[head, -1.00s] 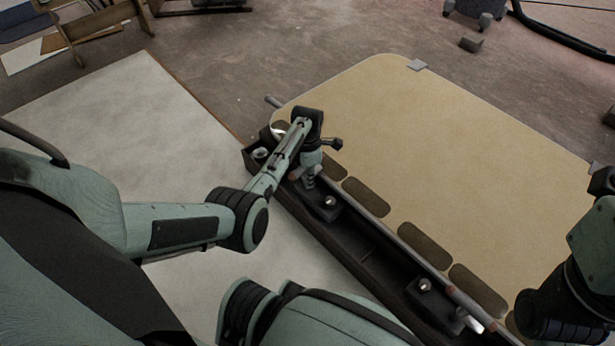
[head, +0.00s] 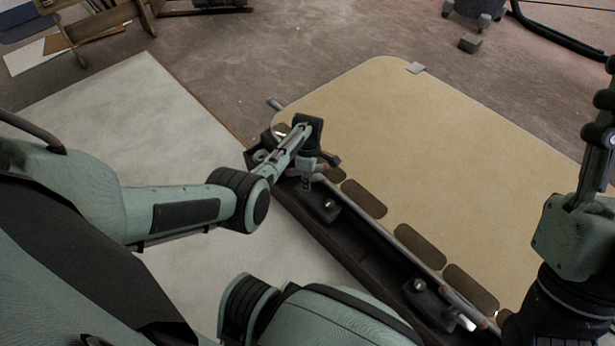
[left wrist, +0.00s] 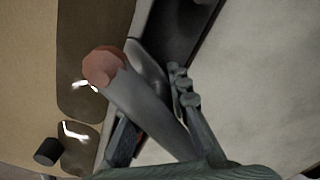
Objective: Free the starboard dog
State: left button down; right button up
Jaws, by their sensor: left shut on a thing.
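A beige hatch panel (head: 430,150) lies along a dark frame rail (head: 375,262) fitted with fastenings. My left gripper (head: 307,182) is at the rail's far left end, pointing down. In the left wrist view its fingers (left wrist: 152,100) are shut on a grey dog lever (left wrist: 150,108) with a copper-red tip (left wrist: 103,66). Another dog with a pale-ended lever (head: 462,320) sits at the rail's near right end. I cannot tell from labels which dog is starboard. My right arm's gripper (head: 603,118) is raised at the right edge, partly cut off; its fingers are unclear.
Dark oblong patches (head: 364,198) line the panel's near edge. A short black cylinder (left wrist: 47,151) stands beside the held lever. A pale board (head: 120,120) lies left of the rail.

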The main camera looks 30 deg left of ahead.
pick_arm(q)
jog(key=m, duration=0.3)
jog(key=shift+d+r+p, duration=0.1)
jog(key=shift+p, duration=0.3)
jog(key=m, duration=0.2)
jog(key=shift+m+p, duration=0.3)
jog(key=m, duration=0.3)
jog(key=shift+s, duration=0.1)
jog(key=shift+m+p, duration=0.35)
jog(key=shift+m, duration=1.05)
pick_arm(e)
jog(key=shift+w+a+f+g, duration=0.35)
jog(key=shift+w+f+g, duration=0.15)
jog(key=shift+w+g, duration=0.15)
jog(key=shift+w+a+f+g, duration=0.3)
jog(key=shift+w+f+g, duration=0.2)
jog(key=shift+w+g, duration=0.15)
jog(key=shift+w+a+f+g, duration=0.35)
jog(key=shift+w+f+g, duration=0.2)
jog(key=shift+g, duration=0.15)
jog(key=shift+f, duration=0.15)
pick_arm(q)
jog(key=c, duration=1.4)
grip_release()
jog(key=shift+c, duration=0.2)
